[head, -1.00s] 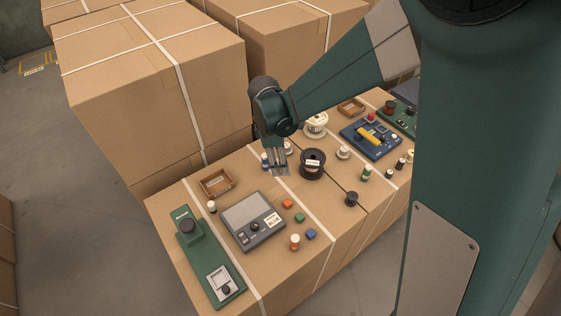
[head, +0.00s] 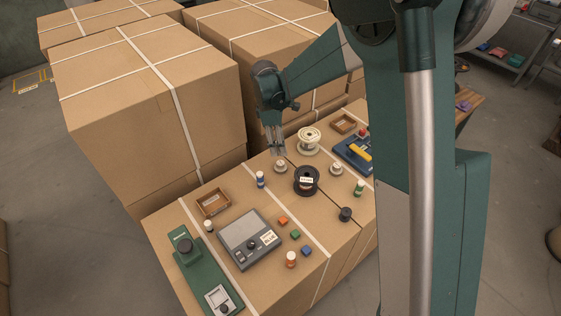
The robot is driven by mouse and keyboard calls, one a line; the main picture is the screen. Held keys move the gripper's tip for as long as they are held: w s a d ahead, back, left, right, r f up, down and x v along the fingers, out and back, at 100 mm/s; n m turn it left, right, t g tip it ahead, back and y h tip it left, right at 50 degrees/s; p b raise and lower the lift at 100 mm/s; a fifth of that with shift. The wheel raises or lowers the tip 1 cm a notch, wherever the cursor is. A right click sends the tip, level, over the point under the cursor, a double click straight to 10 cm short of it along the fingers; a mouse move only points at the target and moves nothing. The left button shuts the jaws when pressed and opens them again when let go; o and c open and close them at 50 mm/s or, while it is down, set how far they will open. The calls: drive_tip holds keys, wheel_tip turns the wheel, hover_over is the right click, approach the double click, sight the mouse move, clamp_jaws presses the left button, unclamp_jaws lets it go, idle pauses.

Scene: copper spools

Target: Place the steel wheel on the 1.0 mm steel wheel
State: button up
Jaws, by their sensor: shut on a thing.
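My gripper (head: 278,152) points down over the far left side of the carton top. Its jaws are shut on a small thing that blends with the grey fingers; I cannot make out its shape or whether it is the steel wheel. A small pale wheel-like spool (head: 280,166) stands just below the fingertips in the picture. A similar pale spool (head: 336,168) stands farther right. I cannot read which is the 1.0 mm steel wheel. The gap between gripper and the nearer spool is hard to judge.
A black labelled spool (head: 306,181) and a large cream spool (head: 308,140) stand close by. A blue bottle (head: 260,179) is left of the gripper. A grey scale (head: 248,238), green device (head: 205,272) and wooden tray (head: 213,201) fill the near left. Tall cartons (head: 150,90) rise behind.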

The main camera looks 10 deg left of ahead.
drive_tip(key=shift+w+d+r, duration=0.1)
drive_tip(key=shift+w+r, duration=0.05)
drive_tip(key=shift+w, duration=0.45)
drive_tip(key=shift+w+r, duration=0.15)
drive_tip(key=shift+w, duration=0.4)
hover_over(282, 163)
drive_tip(key=shift+w+a+f, duration=0.1)
drive_tip(key=shift+a+f, duration=0.1)
drive_tip(key=shift+f, duration=1.4)
drive_tip(key=shift+a+f, duration=0.15)
drive_tip(key=shift+f, duration=1.4)
drive_tip(key=shift+f+b, duration=0.3)
drive_tip(key=shift+f, duration=1.6)
drive_tip(key=shift+f, duration=0.1)
drive_tip(key=o, duration=0.5)
drive_tip(key=shift+f, duration=0.1)
drive_tip(key=o, duration=0.5)
drive_tip(key=shift+c, duration=0.2)
